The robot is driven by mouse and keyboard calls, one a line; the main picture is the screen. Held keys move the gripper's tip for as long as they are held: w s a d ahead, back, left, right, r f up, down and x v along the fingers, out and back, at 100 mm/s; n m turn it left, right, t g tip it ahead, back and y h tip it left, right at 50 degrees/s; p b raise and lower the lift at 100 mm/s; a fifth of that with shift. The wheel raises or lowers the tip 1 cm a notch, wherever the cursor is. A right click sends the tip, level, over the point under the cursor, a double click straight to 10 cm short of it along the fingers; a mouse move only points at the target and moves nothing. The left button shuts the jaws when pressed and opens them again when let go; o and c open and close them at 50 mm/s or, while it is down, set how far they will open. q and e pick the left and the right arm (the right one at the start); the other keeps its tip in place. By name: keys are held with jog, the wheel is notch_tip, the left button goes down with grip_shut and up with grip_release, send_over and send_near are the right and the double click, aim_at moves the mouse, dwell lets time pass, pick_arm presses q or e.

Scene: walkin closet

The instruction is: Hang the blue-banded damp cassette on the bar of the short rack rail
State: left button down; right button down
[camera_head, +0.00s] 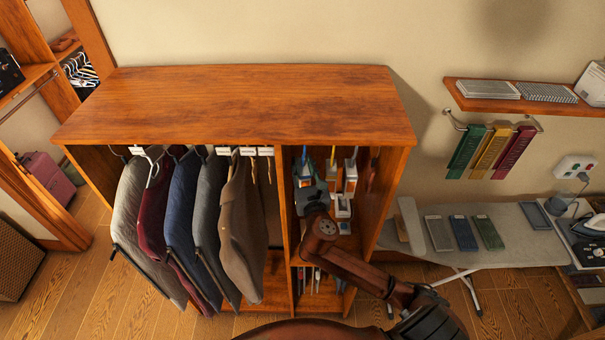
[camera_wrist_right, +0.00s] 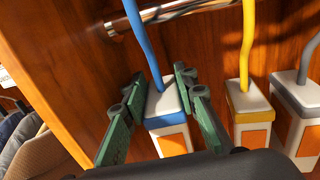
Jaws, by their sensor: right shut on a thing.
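The blue-banded cassette (camera_wrist_right: 165,101) is a white-topped block with a blue band, an orange panel and a blue hook. My right gripper (camera_wrist_right: 160,80) is shut on it, one green finger on each side. In the head view the gripper (camera_head: 308,190) is inside the cabinet's narrow right compartment and hides most of the cassette. The metal bar (camera_wrist_right: 190,9) runs across the top of the wrist view. The blue hook rises across the bar; its upper end is cut off, so I cannot tell whether it rests there. My left gripper is not in view.
A yellow-banded cassette (camera_wrist_right: 247,103) and a grey-hooked cassette (camera_wrist_right: 297,104) are close on the right. The compartment's wooden wall (camera_wrist_right: 60,70) is close on the left. Jackets (camera_head: 190,220) hang in the wider left compartment. An ironing board (camera_head: 510,246) stands right of the cabinet.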

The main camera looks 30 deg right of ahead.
jog(key=x, duration=0.1)
jog(key=b+x, duration=0.1)
jog(key=shift+w+d, duration=0.15)
jog(key=shift+d, duration=0.2)
jog(key=shift+w+d+f, duration=0.1)
jog(key=shift+w+f, duration=0.1)
jog(key=shift+f+b, duration=0.5)
jog(key=shift+f, duration=0.75)
jog(key=shift+w, duration=0.1)
jog(key=c, duration=1.5)
grip_release()
jog(key=shift+o, duration=0.2)
jog(key=shift+f, duration=0.1)
